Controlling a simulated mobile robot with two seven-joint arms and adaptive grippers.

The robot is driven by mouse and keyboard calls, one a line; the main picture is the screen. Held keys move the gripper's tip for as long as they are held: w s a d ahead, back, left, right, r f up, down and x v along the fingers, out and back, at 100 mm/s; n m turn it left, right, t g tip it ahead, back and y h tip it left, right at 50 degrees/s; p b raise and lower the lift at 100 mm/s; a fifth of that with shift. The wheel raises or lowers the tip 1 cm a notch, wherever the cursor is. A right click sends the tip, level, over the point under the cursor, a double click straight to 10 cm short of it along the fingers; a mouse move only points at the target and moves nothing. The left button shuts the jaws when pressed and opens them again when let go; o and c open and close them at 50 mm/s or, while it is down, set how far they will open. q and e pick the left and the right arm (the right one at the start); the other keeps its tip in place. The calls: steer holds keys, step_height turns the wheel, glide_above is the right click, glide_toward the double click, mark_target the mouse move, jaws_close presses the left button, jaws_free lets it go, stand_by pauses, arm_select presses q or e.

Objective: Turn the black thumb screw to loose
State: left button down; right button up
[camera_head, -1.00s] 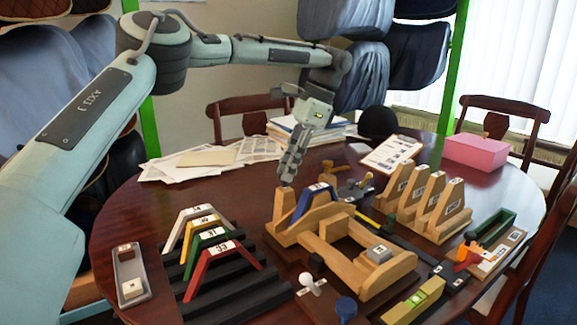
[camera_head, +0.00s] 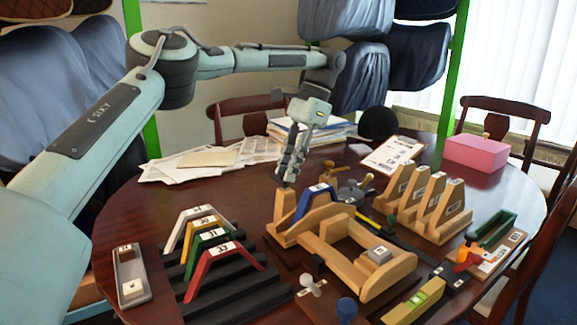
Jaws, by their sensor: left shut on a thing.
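My left gripper (camera_head: 285,180) points down at the left end of the wooden fixture (camera_head: 345,263), with its fingertips behind the upright wooden post (camera_head: 284,207). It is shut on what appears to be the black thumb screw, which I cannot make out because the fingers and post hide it. A blue saddle-shaped piece (camera_head: 318,197) with a white label sits on the fixture, just right of the fingertips. My right gripper is not in view.
A black rack (camera_head: 236,297) with white, yellow, green and red arches stands at the left. Stepped wooden blocks (camera_head: 411,192) stand at the right. Papers (camera_head: 200,160) and a pink box (camera_head: 476,154) lie behind. Small tools crowd the front right.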

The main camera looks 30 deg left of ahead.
arm_select(q)
steer(key=c, duration=1.3)
jaws_free()
steer(key=shift+c, duration=0.2)
